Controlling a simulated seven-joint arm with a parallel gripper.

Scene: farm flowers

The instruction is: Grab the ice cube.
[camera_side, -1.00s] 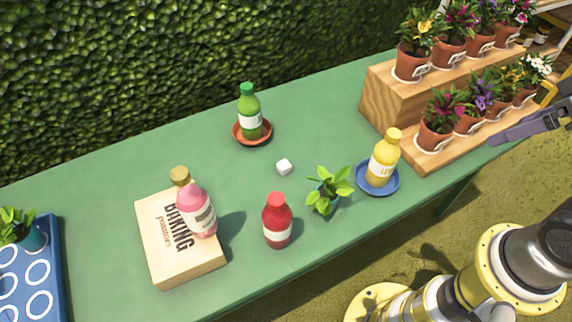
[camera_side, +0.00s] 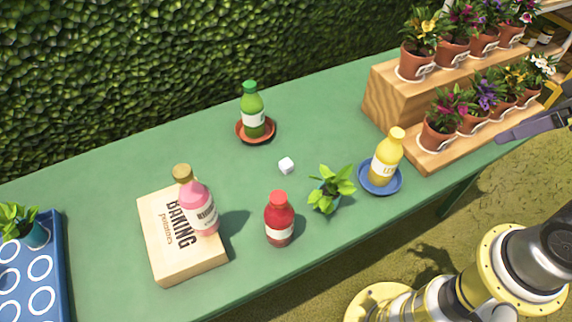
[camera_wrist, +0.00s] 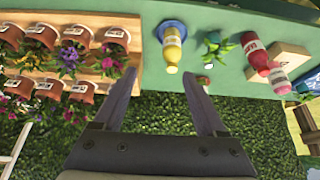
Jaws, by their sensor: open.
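The ice cube (camera_side: 287,166) is a small white cube on the green table, near its middle, between the green bottle on its red saucer and the small potted plant. In the side view part of my gripper (camera_side: 533,124) shows at the right edge, by the flower stand, far to the right of the ice cube.
Around the cube stand a green bottle (camera_side: 252,115), a red bottle (camera_side: 279,222), a potted plant (camera_side: 328,190) and a yellow bottle (camera_side: 384,160) on a blue saucer (camera_side: 366,187). A pink bottle (camera_side: 199,213) stands on a baking box (camera_side: 165,260). The wooden flower stand (camera_side: 385,98) is at right.

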